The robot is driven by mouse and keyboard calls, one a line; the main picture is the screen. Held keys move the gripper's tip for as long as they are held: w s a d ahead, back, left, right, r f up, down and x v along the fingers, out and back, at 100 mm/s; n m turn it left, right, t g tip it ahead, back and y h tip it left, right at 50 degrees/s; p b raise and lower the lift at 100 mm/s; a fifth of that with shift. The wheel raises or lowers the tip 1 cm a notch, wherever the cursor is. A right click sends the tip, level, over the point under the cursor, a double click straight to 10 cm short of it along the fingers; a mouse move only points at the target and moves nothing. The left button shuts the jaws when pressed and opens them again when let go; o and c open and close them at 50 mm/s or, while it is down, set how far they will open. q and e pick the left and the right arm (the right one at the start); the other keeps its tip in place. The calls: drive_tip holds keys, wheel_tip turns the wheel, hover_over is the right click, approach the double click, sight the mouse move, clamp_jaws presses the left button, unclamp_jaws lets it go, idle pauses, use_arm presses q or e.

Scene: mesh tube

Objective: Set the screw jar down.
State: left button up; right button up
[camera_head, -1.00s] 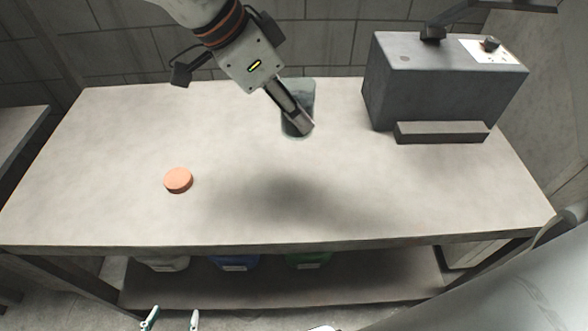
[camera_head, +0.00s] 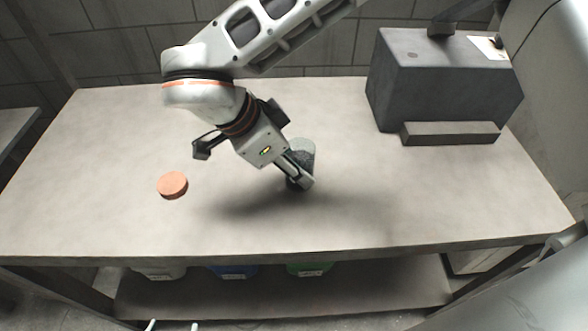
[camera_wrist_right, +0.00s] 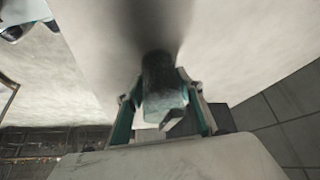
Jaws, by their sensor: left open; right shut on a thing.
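The screw jar (camera_head: 304,153) is a clear jar with dark contents in its lower part. It is at the middle of the workbench in the head view, partly hidden by my gripper. My right gripper (camera_head: 300,182) is shut on it from the side, with the arm reaching over from above. In the right wrist view the jar (camera_wrist_right: 160,85) sits between the teal fingers, close above or on the pale bench top; I cannot tell whether it touches. My left gripper (camera_head: 172,326) shows only as two spread fingertips at the bottom edge, open and empty.
The workbench (camera_head: 400,205) is largely clear. An orange round lid (camera_head: 172,185) lies at its left. A dark grey box-shaped machine (camera_head: 440,85) with a front ledge stands at the back right. Several bins, one blue (camera_head: 233,271), sit on the shelf below.

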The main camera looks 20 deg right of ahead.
drive_tip(key=shift+f, duration=0.95)
drive_tip(key=o, duration=1.3)
drive_tip(key=shift+f, duration=0.1)
use_arm(q)
drive_tip(key=shift+w+r, duration=0.15)
drive_tip(key=shift+w, duration=0.05)
drive_tip(key=shift+s, duration=0.1)
